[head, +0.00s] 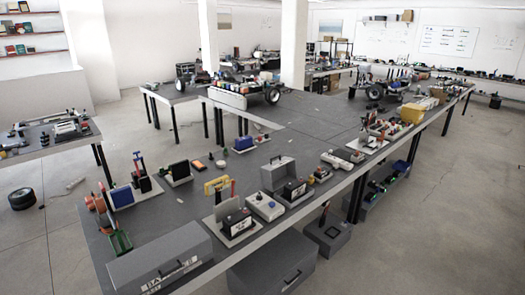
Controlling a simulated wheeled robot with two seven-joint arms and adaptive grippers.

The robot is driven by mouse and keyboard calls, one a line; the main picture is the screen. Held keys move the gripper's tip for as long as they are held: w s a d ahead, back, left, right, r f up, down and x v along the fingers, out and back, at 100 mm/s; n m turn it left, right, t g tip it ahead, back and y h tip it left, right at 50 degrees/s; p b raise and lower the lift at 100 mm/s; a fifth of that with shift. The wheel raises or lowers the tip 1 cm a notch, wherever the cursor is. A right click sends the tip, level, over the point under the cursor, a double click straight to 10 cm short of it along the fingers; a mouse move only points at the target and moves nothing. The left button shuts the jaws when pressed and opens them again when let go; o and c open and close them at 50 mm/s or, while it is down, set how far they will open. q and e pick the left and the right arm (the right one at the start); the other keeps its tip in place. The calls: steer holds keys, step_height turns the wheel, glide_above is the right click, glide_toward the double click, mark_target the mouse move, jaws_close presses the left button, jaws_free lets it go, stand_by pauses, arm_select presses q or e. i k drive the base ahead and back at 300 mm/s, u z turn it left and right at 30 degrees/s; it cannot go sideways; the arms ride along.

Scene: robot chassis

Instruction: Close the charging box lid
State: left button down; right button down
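No part of my left or right gripper shows in the head view. A long grey box (158,262) with a dark handle and partly readable lettering "BA" lies at the near left corner of the table; its top looks shut. A smaller grey box (278,172) with a handle-like mark on its upright panel stands farther back, near the middle of the near table part. I cannot tell for sure which one is the charging box, or whether that upright panel is a raised lid.
The dark grey table (300,128) is crowded along its near edge with a black battery (236,224), a white device (265,206) and small tools. Its middle is mostly bare. Another grey case (272,266) sits below the near edge. Open floor (430,240) lies to the right.

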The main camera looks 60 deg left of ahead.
mark_target(277, 174)
steer(key=u, duration=0.4)
steer(key=i, duration=1.75)
steer(key=u, duration=1.55)
steer(key=i, duration=0.9)
steer(key=u, duration=1.05)
